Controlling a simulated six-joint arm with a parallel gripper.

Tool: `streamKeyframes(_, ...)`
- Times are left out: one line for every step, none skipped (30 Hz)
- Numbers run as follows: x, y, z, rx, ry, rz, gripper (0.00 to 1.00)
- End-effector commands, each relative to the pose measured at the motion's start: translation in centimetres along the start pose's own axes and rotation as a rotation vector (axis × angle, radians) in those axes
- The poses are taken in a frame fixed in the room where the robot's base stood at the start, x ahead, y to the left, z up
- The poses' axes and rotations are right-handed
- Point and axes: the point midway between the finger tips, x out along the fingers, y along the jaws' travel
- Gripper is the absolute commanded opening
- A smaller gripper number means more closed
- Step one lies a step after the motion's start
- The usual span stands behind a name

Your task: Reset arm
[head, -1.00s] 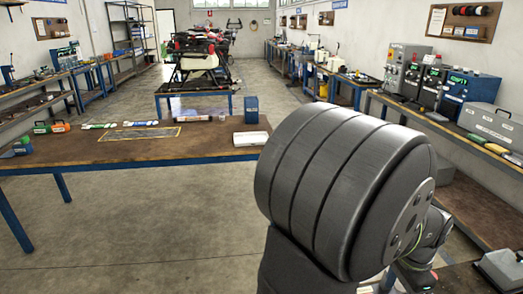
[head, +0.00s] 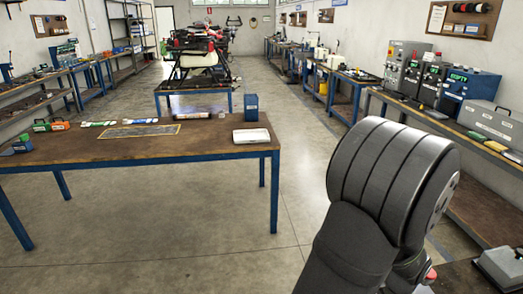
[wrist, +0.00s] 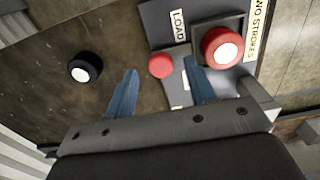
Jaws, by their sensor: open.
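My gripper (wrist: 158,88) shows in the wrist view with its two blue fingers apart and nothing between them. It points down over a brown surface beside a grey panel (wrist: 186,70) with a label reading "LOAD". A small red knob (wrist: 161,65) lies just beyond the gap between the fingertips. A larger red cylinder with a white top (wrist: 222,48) sits in a dark square frame to the right. A black cylinder with a white top (wrist: 84,67) stands to the left. In the head view my arm fills the lower right, and the gripper is hidden.
A long bench with grey and blue devices (head: 466,95) runs along the right. A grey box (head: 503,265) is at lower right.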

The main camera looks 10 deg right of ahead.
Motion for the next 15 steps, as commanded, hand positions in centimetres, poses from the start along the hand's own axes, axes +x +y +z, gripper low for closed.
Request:
streamKeyframes(0.9, 0.0, 0.1, 0.000, -0.003, 0.002, 0.50)
streamKeyframes(1.5, 0.1, 0.1, 0.000, -0.004, 0.002, 0.50)
streamKeyframes(2.1, 0.1, 0.1, 0.000, -0.003, 0.002, 0.50)
streamKeyframes(1.9, 0.0, -0.8, 0.003, 0.001, -0.001, 0.50)
streamKeyframes(1.9, 0.0, -1.6, 0.004, 0.002, -0.001, 0.50)
streamKeyframes(1.9, 0.1, -2.4, 0.003, 0.001, -0.001, 0.50)
streamKeyframes(1.8, 0.0, -3.0, 0.003, 0.002, -0.001, 0.50)
streamKeyframes(1.8, 0.0, -3.6, 0.003, 0.002, -0.001, 0.50)
streamKeyframes(1.9, 0.1, -4.4, 0.003, 0.001, -0.001, 0.50)
streamKeyframes(1.8, 0.1, -5.0, 0.003, 0.001, -0.001, 0.50)
streamKeyframes(1.8, 0.0, -5.6, 0.002, 0.002, -0.001, 0.50)
streamKeyframes(1.8, 0.0, -6.4, 0.002, 0.002, -0.001, 0.50)
streamKeyframes(1.8, 0.1, -7.0, 0.003, 0.001, 0.000, 0.50)
streamKeyframes(1.8, 0.0, -7.6, 0.003, 0.002, -0.001, 0.50)
streamKeyframes(1.8, 0.1, -8.4, 0.003, 0.002, -0.001, 0.50)
